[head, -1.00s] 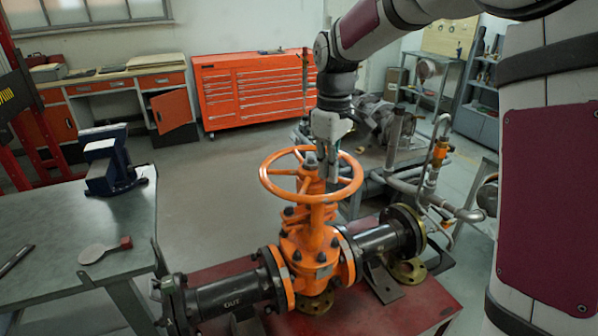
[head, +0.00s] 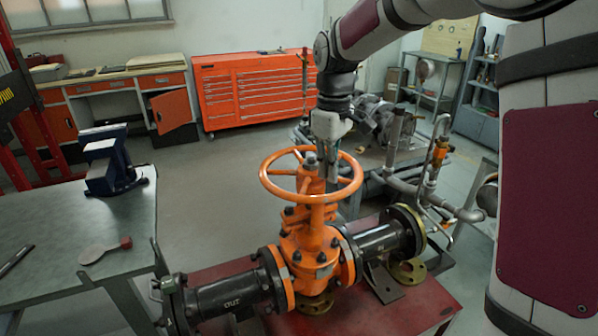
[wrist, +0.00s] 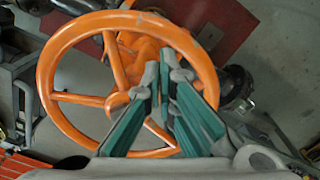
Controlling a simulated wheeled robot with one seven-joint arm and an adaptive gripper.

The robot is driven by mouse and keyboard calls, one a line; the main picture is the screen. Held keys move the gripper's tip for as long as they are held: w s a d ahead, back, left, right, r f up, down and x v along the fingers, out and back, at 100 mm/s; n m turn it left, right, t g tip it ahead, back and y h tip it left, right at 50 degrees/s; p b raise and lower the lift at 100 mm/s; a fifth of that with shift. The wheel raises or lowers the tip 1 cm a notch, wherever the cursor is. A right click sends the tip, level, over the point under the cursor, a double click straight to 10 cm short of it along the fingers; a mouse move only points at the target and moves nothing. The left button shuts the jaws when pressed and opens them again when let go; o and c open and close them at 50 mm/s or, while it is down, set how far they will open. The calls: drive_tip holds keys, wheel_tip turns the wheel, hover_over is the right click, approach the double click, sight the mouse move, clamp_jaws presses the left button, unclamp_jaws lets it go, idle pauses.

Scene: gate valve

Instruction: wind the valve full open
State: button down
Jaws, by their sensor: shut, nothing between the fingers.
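The orange valve handwheel (head: 268,181) sits level on top of the orange gate valve body (head: 310,252). The wheel also fills much of the wrist view (wrist: 52,72), with its spokes meeting at a hub (wrist: 117,102). My gripper (head: 331,172) points down at the far right part of the wheel, close behind the hub in the head view. In the wrist view my gripper (wrist: 161,72) has its green-sided fingers together and empty, over the opening between hub and rim. Whether the fingers touch a spoke or the rim cannot be told.
Black flanged pipes (head: 228,294) run from both sides of the valve, over a red stand (head: 395,318). A metal bench (head: 75,225) with a blue vise (head: 110,165) is at left. Grey pipework (head: 400,180) stands behind at right. Open floor lies toward the red tool chest (head: 250,92).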

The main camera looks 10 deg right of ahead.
drive_tip(key=shift+f, duration=0.1)
drive_tip(key=shift+s+f+b, duration=0.15)
drive_tip(key=shift+f+b, duration=0.2)
drive_tip(key=shift+f, duration=2.55)
drive_tip(key=shift+d, duration=0.2)
drive_tip(key=w+d+b, duration=0.2)
drive_tip(key=w, duration=0.2)
drive_tip(key=w+d+b, duration=0.2)
drive_tip(key=w, duration=0.3)
drive_tip(key=w+d+b, duration=0.2)
drive_tip(key=w+b, duration=0.1)
drive_tip(key=w, duration=0.1)
drive_tip(key=shift+w+d+r, duration=0.15)
drive_tip(key=shift+w+r, duration=0.05)
drive_tip(key=shift+w, duration=0.15)
drive_tip(key=shift+w+a+r+b, duration=0.15)
drive_tip(key=shift+w+a+b, duration=0.25)
drive_tip(key=shift+w, duration=0.3)
